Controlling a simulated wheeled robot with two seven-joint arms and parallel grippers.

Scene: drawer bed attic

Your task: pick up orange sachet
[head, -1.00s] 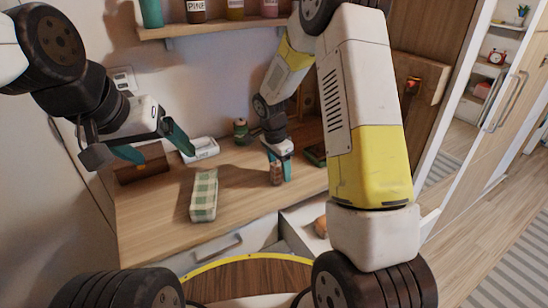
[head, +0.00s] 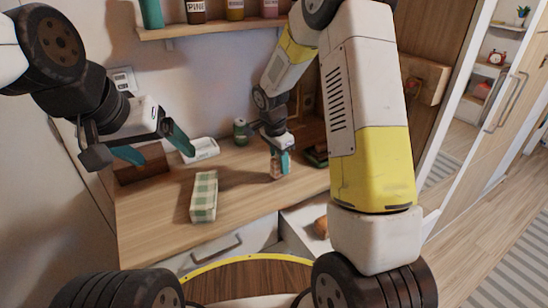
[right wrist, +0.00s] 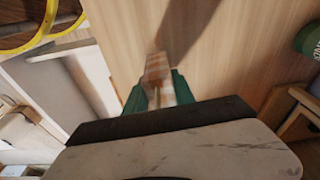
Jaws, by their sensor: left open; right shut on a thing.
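The orange sachet (right wrist: 157,72), orange and white, is upright between the two green fingers of my right gripper (right wrist: 158,92) in the right wrist view. In the head view the sachet (head: 276,170) is small and partly hidden by my right gripper (head: 280,162), which is shut on it from above over the wooden desk top. I cannot tell whether its bottom touches the desk. My left gripper (head: 158,152) is open and empty, raised over the left end of the desk.
A green checked packet (head: 204,196) lies on the desk (head: 150,225) left of the sachet. A green can (head: 240,131) and a white box (head: 202,149) stand behind. A open drawer (head: 300,225) holding a brown round item (head: 321,227) is in front. A shelf (head: 215,28) with bottles hangs above.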

